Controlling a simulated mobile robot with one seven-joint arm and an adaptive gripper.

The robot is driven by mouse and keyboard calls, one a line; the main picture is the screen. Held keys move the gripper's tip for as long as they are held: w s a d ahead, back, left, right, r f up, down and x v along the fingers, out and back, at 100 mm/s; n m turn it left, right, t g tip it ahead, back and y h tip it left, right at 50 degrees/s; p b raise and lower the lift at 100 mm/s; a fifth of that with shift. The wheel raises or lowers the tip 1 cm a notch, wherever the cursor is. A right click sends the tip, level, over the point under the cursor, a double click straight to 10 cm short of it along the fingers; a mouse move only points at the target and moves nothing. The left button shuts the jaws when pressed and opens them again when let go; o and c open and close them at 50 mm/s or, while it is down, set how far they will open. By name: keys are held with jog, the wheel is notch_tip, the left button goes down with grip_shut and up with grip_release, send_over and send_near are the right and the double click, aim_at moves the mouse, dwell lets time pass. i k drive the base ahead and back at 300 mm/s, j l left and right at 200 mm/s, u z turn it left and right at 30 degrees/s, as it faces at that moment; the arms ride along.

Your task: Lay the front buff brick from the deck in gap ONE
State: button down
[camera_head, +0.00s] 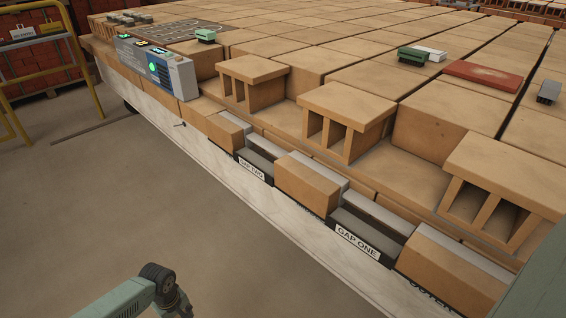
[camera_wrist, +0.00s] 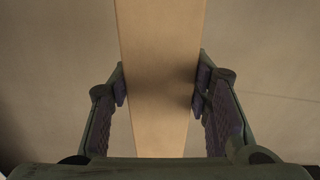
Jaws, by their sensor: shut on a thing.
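My gripper (camera_wrist: 160,95) is shut on a buff brick (camera_wrist: 158,60) in the wrist view, with a finger pad against each side. The brick runs up out of the top of that view, and beige floor shows around it. In the head view neither the gripper nor the held brick can be made out; only part of my arm shows at the bottom left.
Another labelled gap (camera_head: 262,158) is empty further left. Roofed hollow bricks (camera_head: 350,112) stand along the ledge behind the row. The floor in front is clear.

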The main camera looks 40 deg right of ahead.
aim_at(363, 231)
jog(key=k+l+z, duration=0.1)
jog(key=z, duration=0.35)
jog(key=k+l+z, duration=0.1)
jog(key=z, duration=0.35)
jog(key=k+l, duration=0.15)
jog(key=l, duration=0.2)
jog(key=k+l, duration=0.2)
jog(key=l, duration=0.2)
